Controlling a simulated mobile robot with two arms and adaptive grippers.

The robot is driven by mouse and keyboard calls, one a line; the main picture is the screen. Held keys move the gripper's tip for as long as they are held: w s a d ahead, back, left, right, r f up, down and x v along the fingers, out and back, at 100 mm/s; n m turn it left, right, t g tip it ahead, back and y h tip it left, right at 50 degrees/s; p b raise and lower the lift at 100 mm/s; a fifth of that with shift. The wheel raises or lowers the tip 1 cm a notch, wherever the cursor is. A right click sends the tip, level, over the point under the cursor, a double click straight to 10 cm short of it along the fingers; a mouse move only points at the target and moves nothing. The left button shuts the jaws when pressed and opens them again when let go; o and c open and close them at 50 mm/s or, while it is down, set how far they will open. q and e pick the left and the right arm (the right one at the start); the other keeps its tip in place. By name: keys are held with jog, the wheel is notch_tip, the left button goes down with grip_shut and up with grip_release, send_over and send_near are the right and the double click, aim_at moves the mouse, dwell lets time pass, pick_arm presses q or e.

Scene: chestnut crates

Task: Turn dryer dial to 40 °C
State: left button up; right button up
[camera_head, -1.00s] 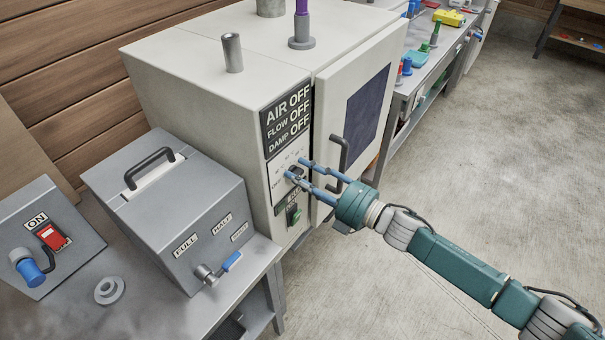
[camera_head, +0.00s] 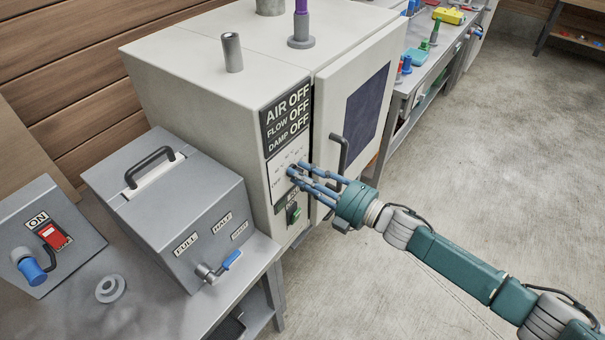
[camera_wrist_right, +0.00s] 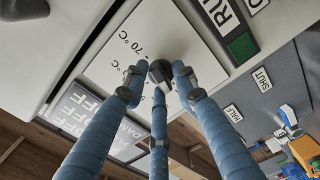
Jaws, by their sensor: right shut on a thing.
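The dryer (camera_head: 200,90) is a large pale cabinet with a dark display (camera_head: 286,118) reading AIR OFF, FLOW OFF, DAMP OFF. Below the display is a white dial plate (camera_head: 284,160). The dark dial (camera_wrist_right: 160,71) sits on it, in the wrist view near a 70 °C mark; other temperature marks are partly hidden by the fingers. My right gripper (camera_head: 295,171) reaches in from the right, its blue fingers closed around the dial; they also show in the wrist view (camera_wrist_right: 158,84). The dial's pointer direction cannot be made out. My left gripper is out of view.
A dryer door with a dark handle (camera_head: 341,152) stands close beside my right fingers. A green switch (camera_head: 293,213) is below the dial. A grey box (camera_head: 170,210) with a blue-handled lever stands left. Open floor lies to the right.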

jog(key=m, duration=0.2)
jog(key=r+m, duration=0.1)
jog(key=shift+w+r+m+p, duration=0.1)
jog(key=shift+w+m+p, duration=0.15)
jog(key=shift+m+p, duration=0.15)
jog(key=shift+m, duration=0.9)
jog(key=o, duration=1)
jog(key=shift+d, duration=0.1)
jog(key=shift+c, duration=0.2)
jog(key=shift+f, duration=0.4)
jog(key=shift+s, duration=0.1)
